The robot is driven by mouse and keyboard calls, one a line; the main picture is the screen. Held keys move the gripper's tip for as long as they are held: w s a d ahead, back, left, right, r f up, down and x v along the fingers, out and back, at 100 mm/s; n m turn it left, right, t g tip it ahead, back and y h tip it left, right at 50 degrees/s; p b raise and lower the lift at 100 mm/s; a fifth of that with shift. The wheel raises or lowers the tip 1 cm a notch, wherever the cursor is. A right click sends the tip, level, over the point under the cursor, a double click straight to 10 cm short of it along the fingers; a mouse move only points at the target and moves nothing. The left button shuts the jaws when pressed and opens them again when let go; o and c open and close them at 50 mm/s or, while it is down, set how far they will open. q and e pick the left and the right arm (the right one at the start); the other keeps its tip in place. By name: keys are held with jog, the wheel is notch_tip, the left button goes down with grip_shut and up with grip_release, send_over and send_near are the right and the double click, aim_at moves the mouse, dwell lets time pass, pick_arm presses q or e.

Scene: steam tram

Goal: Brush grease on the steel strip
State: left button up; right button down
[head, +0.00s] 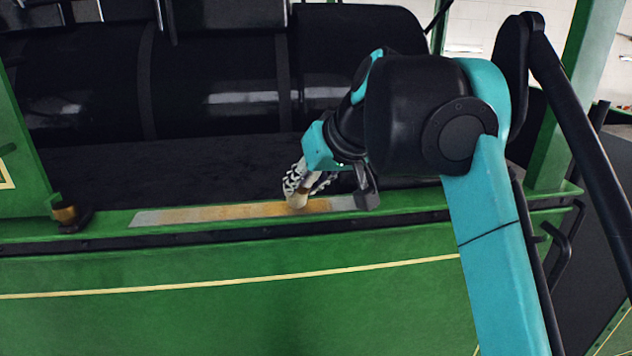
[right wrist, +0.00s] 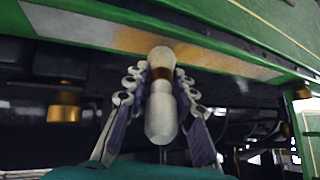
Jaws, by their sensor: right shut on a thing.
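The steel strip (head: 165,216) lies along the green ledge in the head view. Its left end is bare grey, and a yellow-brown coat covers much of its middle. It also shows at the top of the right wrist view (right wrist: 80,25), grey at the left and brownish further right. My right gripper (head: 308,182) is over the strip, right of its middle, shut on a brush. The brush (right wrist: 161,112) has a pale rounded handle and a brass-coloured band between the fingers. Its pale end (head: 297,200) is at the strip in the head view; contact is hard to tell. My left gripper is out of view.
A small brass-coloured cup (head: 66,214) sits on the ledge left of the strip. A large black boiler (head: 220,85) lies behind the ledge. Green posts (head: 560,110) stand at both sides. The dark surface behind the strip is clear.

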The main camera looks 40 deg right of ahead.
jog(key=shift+w+a+f, duration=0.1)
jog(key=shift+w+a, duration=1.4)
jog(key=shift+a, duration=0.75)
jog(key=shift+w+a, duration=1.5)
jog(key=shift+a, duration=0.75)
jog(key=shift+w+a+f, duration=0.1)
jog(key=shift+w+a, duration=1.4)
jog(key=shift+a, duration=0.75)
jog(key=shift+w+a+r, duration=0.1)
jog(key=shift+w+a, duration=0.35)
jog(key=shift+a, duration=0.25)
jog(key=shift+w+a, duration=0.45)
jog(key=shift+a, duration=0.25)
jog(key=shift+w+a+r, duration=0.1)
jog(key=shift+w+a, duration=0.35)
jog(key=shift+a, duration=0.25)
jog(key=shift+w+a+f, duration=0.1)
jog(key=shift+w+a, duration=0.6)
jog(key=shift+a, duration=0.2)
jog(key=shift+s+d, duration=0.15)
notch_tip(320, 180, up, 6)
jog(key=shift+r, duration=1.5)
